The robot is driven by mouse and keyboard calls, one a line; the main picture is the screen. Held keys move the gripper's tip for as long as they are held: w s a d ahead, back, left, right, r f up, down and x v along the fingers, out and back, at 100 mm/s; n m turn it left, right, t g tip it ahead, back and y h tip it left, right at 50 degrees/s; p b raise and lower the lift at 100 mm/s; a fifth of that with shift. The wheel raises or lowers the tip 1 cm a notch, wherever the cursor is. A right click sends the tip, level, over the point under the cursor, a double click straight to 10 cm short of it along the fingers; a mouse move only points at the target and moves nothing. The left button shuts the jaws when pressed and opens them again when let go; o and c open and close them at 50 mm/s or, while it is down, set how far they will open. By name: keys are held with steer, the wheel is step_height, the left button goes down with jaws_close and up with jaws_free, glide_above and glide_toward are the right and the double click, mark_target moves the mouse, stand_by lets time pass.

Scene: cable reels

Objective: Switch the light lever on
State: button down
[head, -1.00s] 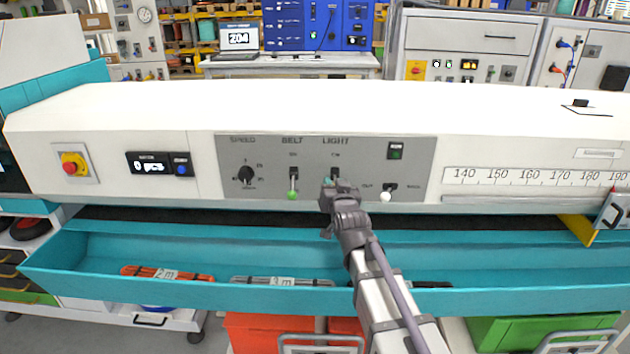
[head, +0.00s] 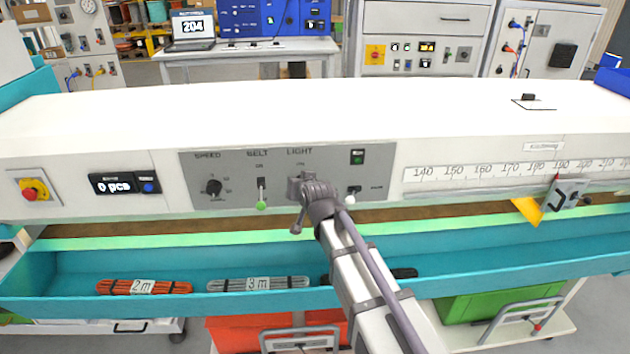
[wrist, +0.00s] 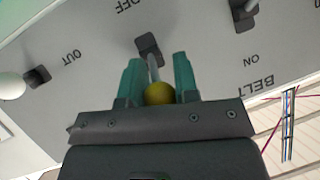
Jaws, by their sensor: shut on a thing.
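The light lever (wrist: 154,66) has a yellow ball knob (wrist: 160,93), seen in the wrist view between the teal fingers of my gripper (wrist: 159,82). The fingers are shut around the lever at its knob. The rod slants from its slot away from the OFF label, toward the ON side. In the head view my gripper (head: 309,187) covers the lever below the LIGHT label on the grey control panel (head: 230,165).
The belt lever (head: 261,195) with a green knob is close left of my gripper. A white-knobbed lever (head: 351,194) is close right. A speed dial (head: 213,187) and a red stop button (head: 33,190) are further left. A teal trough (head: 480,255) holding cable bundles runs below.

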stand_by(0.4)
steer(key=c, duration=0.9)
jaws_free()
steer(key=shift+o, duration=0.2)
steer(key=p+v, duration=0.5)
steer(key=v, duration=0.5)
steer(key=shift+s+d+r, duration=0.15)
steer(key=shift+s+r, duration=0.1)
steer(key=shift+s, duration=0.05)
